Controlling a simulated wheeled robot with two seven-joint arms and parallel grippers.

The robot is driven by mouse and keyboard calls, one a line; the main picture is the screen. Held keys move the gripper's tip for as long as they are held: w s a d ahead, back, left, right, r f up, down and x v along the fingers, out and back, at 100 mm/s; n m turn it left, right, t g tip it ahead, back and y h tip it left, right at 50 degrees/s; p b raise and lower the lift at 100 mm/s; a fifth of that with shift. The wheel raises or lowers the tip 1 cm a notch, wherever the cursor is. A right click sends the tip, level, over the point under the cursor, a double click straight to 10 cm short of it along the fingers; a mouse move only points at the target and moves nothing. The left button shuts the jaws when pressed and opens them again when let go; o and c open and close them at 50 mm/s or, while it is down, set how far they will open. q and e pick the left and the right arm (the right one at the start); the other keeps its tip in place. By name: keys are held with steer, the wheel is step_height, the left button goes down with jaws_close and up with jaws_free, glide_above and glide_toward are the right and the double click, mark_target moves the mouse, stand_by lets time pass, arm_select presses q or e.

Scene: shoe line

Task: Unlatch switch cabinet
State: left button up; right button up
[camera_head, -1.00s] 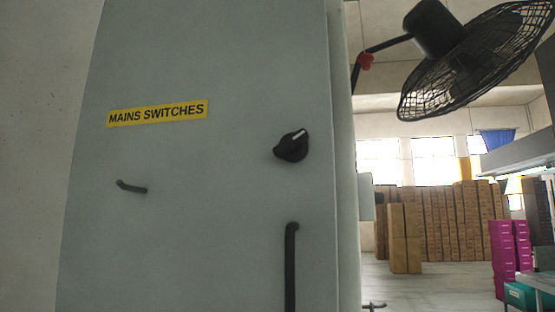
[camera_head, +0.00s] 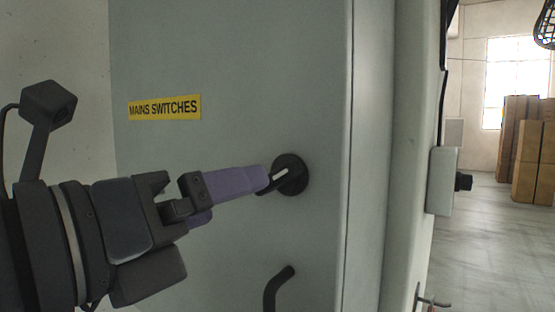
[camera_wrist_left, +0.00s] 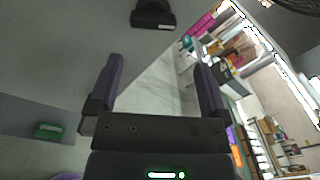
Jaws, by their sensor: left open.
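The grey switch cabinet (camera_head: 235,60) fills the middle of the head view, its door shut. A yellow label (camera_head: 164,107) on it reads MAINS SWITCHES. A black rotary knob (camera_head: 296,178) with a white mark sits near the door's right edge. A black bar handle (camera_head: 278,288) is below it, cut off by the frame. My left gripper (camera_head: 264,178) has its purple fingers pointing at the knob, overlapping its left side; contact is unclear. In the left wrist view the jaws (camera_wrist_left: 158,65) are spread and empty, with the knob (camera_wrist_left: 153,14) beyond the tips. My right gripper is out of view.
Right of the cabinet is a grey box (camera_head: 442,180) with a black knob. Stacked brown cartons (camera_head: 535,150) stand farther back on open floor (camera_head: 485,250). A plain wall (camera_head: 55,45) is on the left.

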mark_target(275, 177)
arm_select(q)
steer(key=shift+n+t+y, duration=0.3)
steer(key=shift+n+y, duration=0.1)
steer(key=p+x, duration=0.3)
steer(key=x, duration=0.1)
steer(key=p+x, duration=0.4)
steer(key=x, duration=0.1)
steer(key=shift+w+a+r, duration=0.15)
steer(key=shift+w+a, duration=0.05)
steer(key=shift+w, duration=0.2)
steer(key=shift+c, duration=0.3)
steer(key=c, duration=0.9)
steer(key=shift+c, duration=0.2)
